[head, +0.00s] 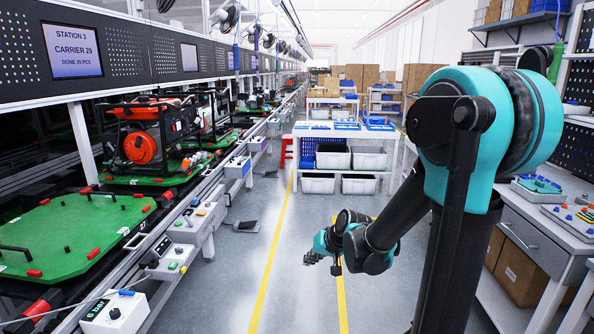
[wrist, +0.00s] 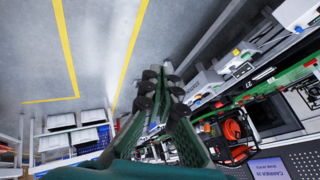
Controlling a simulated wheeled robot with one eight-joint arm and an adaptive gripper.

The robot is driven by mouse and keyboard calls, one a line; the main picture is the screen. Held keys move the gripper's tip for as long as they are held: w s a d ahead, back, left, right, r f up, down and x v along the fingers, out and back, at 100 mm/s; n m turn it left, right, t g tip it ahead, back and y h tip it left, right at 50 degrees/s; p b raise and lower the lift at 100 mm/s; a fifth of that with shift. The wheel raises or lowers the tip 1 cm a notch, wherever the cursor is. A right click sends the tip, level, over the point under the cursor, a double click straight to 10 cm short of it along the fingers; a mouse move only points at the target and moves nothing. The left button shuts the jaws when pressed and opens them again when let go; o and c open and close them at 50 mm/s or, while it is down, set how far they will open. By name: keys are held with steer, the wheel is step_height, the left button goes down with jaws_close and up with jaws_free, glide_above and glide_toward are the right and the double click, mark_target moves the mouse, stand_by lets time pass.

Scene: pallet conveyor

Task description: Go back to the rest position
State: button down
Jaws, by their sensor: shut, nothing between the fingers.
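My gripper (head: 312,258) hangs at the end of my teal and black arm in the head view, over the grey floor between the conveyor and the right-hand workbench. In the wrist view my gripper (wrist: 160,85) has its dark fingertips close together, with nothing held. It is apart from every object around it.
The conveyor (head: 215,180) runs along the left with a green pallet (head: 75,235), an orange-black machine (head: 140,148) and control boxes (head: 115,313). A workbench (head: 530,225) stands at right. A table (head: 345,133) with bins is ahead. The floor aisle (head: 300,215) between yellow lines is clear.

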steer(key=s+d+f+h, duration=0.2)
steer(key=s+d, duration=0.5)
steer(key=s, duration=0.2)
steer(key=s+d+f+g+h, duration=0.1)
steer(key=s+d+h, duration=0.2)
steer(key=s+d, duration=0.5)
steer(key=shift+s+f, duration=0.35)
steer(key=shift+s, duration=0.15)
steer(key=shift+d, duration=0.1)
